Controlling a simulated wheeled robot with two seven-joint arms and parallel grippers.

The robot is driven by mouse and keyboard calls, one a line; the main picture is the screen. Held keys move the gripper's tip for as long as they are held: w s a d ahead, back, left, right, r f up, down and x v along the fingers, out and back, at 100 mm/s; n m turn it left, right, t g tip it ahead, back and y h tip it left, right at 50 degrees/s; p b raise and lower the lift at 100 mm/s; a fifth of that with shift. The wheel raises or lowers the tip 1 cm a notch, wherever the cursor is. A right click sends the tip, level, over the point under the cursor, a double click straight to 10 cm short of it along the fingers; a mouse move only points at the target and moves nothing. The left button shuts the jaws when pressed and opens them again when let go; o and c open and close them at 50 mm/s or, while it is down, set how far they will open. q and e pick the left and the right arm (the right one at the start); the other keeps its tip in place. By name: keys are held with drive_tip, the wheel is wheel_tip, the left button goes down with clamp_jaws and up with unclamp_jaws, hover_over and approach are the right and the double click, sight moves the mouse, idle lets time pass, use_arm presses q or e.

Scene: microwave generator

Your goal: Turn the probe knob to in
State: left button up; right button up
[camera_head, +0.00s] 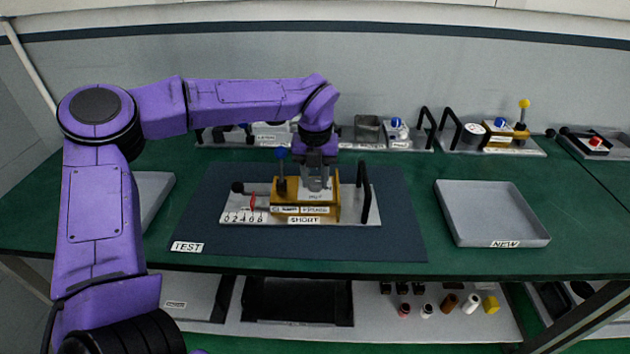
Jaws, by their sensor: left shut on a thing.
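A device on a white base plate (235,214) sits on the dark mat labelled TEST. It has a yellow-brown block (290,195) with small labels, a SHORT label, a blue-topped post (282,160), a black knob (238,187), a red pointer over a number scale, and a black handle (365,195). I cannot tell which part is the probe knob. My left gripper (316,184) points down over the block and is shut on a part there. The gripper hides most of that part. My right gripper is not in view.
The dark mat (400,225) lies on the green table. A grey tray (495,235) labelled NEW stands right, another (152,190) is partly behind my left arm. Similar devices line the back edge (400,135). A lower shelf holds small cylinders. Green table between mat and NEW tray is clear.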

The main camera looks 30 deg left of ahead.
sight(314, 181)
use_arm(q)
drive_tip(key=shift+a+f+n, duration=0.1)
drive_tip(key=shift+f+n, duration=0.05)
drive_tip(key=shift+n, duration=0.45)
drive_tip(key=o, duration=1)
drive_tip(key=shift+o, duration=0.2)
drive_tip(key=shift+a, duration=0.15)
wheel_tip(314, 181, up, 10)
drive_tip(key=b, duration=0.1)
drive_tip(key=shift+r, duration=0.25)
